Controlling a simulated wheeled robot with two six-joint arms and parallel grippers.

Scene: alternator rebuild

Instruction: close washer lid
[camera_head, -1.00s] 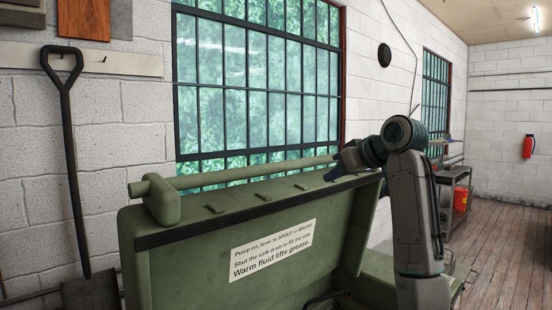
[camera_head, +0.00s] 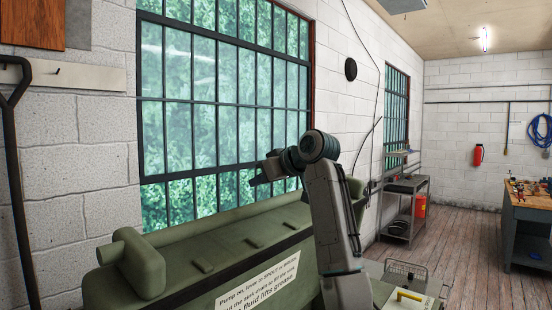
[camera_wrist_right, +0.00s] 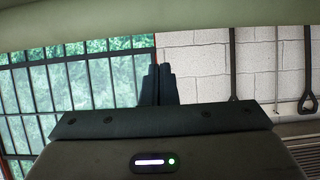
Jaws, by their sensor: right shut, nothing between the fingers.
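The washer lid (camera_head: 205,252) is a green panel standing raised at the bottom of the head view. A white printed label (camera_head: 258,282) is on its near face. A thick pipe-like piece (camera_head: 140,262) sits at its left end. My right gripper (camera_head: 258,178) is shut and empty above the lid's top edge, toward the window side; I see a gap between them. In the right wrist view its dark fingers (camera_wrist_right: 158,84) are together, and a green band (camera_wrist_right: 150,28) crosses the top. The lid's lower part is out of frame. My left gripper is not in view.
A barred window (camera_head: 220,100) and a white block wall stand behind the lid. A grey cart (camera_head: 405,200) and red can (camera_head: 420,205) stand farther right. A wire basket (camera_head: 405,272) and a yellow handle (camera_head: 409,296) are at lower right. A workbench (camera_head: 528,225) stands far right.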

